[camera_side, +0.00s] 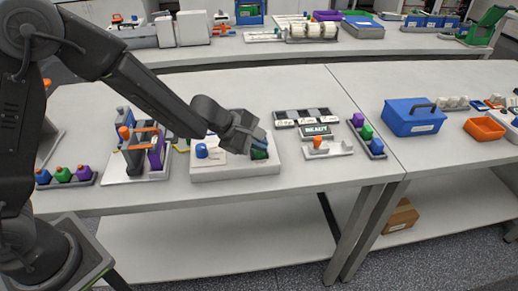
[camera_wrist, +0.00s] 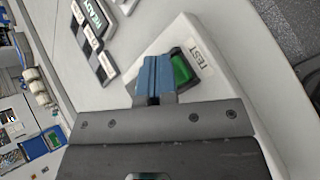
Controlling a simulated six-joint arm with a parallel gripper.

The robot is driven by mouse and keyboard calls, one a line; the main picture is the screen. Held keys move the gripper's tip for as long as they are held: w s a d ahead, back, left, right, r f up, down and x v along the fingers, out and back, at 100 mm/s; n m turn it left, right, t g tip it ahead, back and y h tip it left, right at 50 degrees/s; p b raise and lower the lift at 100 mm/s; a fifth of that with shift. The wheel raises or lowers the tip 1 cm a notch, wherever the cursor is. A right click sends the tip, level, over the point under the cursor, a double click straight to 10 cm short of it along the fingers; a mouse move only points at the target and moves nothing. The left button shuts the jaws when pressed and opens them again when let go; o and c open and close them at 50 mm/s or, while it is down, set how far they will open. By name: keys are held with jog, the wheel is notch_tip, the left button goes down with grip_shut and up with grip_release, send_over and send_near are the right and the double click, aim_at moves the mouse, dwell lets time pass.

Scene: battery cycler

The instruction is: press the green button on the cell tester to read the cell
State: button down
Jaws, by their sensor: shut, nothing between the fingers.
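The cell tester (camera_side: 235,171) is a low white box near the front of the bench; it also shows in the wrist view (camera_wrist: 235,100). Its green button (camera_side: 259,155) is at the right of its top, partly covered by my gripper. In the wrist view the green button (camera_wrist: 181,68) sits in a dark frame beside a TEST label (camera_wrist: 200,55). My gripper (camera_side: 260,144) is shut and empty, its blue fingers (camera_wrist: 154,72) close together right beside the button. I cannot tell whether the tips touch it. A display (camera_side: 317,131) behind reads READY.
A blue knob (camera_side: 201,151) stands on the tester's left. A rack with orange clamps (camera_side: 140,150) is further left. A labelled tray (camera_side: 303,118) and a holder of coloured cells (camera_side: 366,135) lie to the right.

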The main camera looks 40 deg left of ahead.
aim_at(258, 153)
jog(key=shift+r, duration=0.9)
jog(key=shift+r, duration=2.55)
